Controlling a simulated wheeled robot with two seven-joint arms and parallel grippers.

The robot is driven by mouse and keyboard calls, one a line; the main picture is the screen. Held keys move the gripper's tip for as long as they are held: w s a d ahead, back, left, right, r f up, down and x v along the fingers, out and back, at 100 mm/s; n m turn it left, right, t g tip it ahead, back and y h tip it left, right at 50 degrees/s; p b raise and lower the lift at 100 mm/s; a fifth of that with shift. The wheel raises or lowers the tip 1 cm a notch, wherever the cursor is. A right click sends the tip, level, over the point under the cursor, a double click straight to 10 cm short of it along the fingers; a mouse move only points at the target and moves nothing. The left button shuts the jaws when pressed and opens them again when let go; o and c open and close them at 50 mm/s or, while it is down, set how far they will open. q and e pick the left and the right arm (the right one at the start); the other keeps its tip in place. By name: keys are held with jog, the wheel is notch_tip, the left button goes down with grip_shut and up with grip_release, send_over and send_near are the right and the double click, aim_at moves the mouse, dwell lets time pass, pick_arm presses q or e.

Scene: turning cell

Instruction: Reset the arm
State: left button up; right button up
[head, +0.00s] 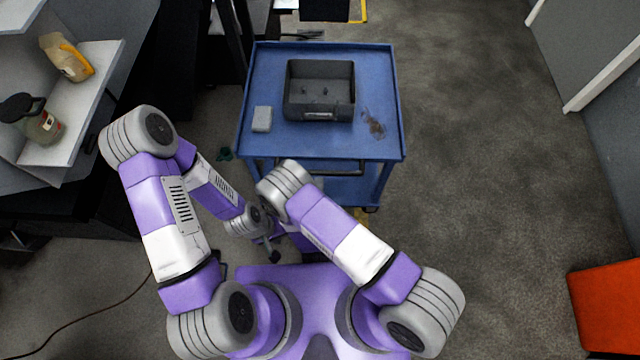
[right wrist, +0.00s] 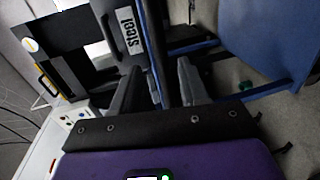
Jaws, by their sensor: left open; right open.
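Both of my purple and white arms are folded in front of my body in the head view. My left gripper (head: 273,254) is low in the middle, beside my right arm, small and partly hidden. My right gripper is mostly hidden in the head view. In the right wrist view my right gripper (right wrist: 158,88) has its two grey fingers apart. A dark bar shows between and beyond the fingers; I see nothing held.
A blue cart (head: 258,88) ahead carries a grey bin (head: 320,112), a light block (head: 262,119) and a small brown heap (head: 373,124). A shelf (head: 72,120) with a jug (head: 38,122) stands left. An orange object (head: 606,300) is right.

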jog(key=shift+s, duration=0.25)
dwell(0.3)
jog(key=s+d+f+m+g+p, duration=0.25)
jog(key=d+m+g, duration=0.25)
jog(key=m+g, duration=0.4)
jog(key=s+d+r+m+g+y+p, duration=0.1)
jog(key=s+d+r+m+g+y, duration=0.2)
jog(key=s+m, duration=0.7)
notch_tip(320, 180, up, 3)
jog(key=g+y, duration=0.2)
jog(key=g, duration=0.1)
jog(key=shift+s+r+m+p, duration=0.15)
jog(key=shift+s+m+p, duration=0.2)
jog(key=shift+s+m, duration=0.05)
